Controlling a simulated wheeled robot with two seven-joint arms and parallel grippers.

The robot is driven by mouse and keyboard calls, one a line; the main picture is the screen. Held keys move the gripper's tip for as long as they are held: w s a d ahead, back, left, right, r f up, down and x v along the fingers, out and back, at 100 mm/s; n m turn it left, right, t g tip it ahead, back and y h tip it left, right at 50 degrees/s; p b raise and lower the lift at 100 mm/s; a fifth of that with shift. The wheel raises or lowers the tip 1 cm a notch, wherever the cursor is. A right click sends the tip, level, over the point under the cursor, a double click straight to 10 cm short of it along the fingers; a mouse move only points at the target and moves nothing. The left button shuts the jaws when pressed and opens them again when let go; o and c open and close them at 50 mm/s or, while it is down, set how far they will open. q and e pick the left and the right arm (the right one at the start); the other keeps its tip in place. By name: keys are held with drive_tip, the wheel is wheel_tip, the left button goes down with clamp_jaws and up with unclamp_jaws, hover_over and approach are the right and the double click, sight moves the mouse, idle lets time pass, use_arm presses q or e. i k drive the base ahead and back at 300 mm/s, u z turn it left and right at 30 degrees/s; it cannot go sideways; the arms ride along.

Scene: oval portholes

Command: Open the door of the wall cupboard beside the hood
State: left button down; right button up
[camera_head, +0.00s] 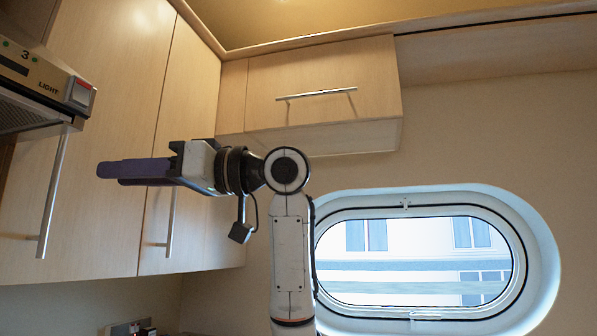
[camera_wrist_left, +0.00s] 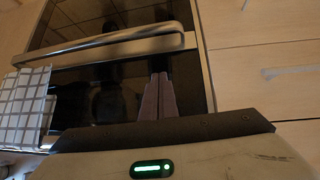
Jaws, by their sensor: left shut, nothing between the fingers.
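The wall cupboard door (camera_head: 95,130) beside the hood (camera_head: 38,85) is pale wood and looks closed. Its long vertical metal handle (camera_head: 52,190) is near the hood. My right gripper (camera_head: 108,172) is in front of this door, pointing left, its purple fingers to the right of the handle and apart from it in the picture. The fingers overlap from this side, so their gap cannot be made out. My left gripper (camera_wrist_left: 158,98) shows only in the left wrist view, shut and empty, low in front of a dark oven front (camera_wrist_left: 110,85).
A second tall door (camera_head: 195,115) with its own vertical handle (camera_head: 170,225) stands to the right. A small cupboard (camera_head: 325,90) hangs above the oval porthole (camera_head: 415,260). In the left wrist view, an oven handle (camera_wrist_left: 100,48) and a checked towel (camera_wrist_left: 22,105) are close to my left gripper.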

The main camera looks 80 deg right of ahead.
sight(61, 221)
drive_tip(key=k, duration=1.1)
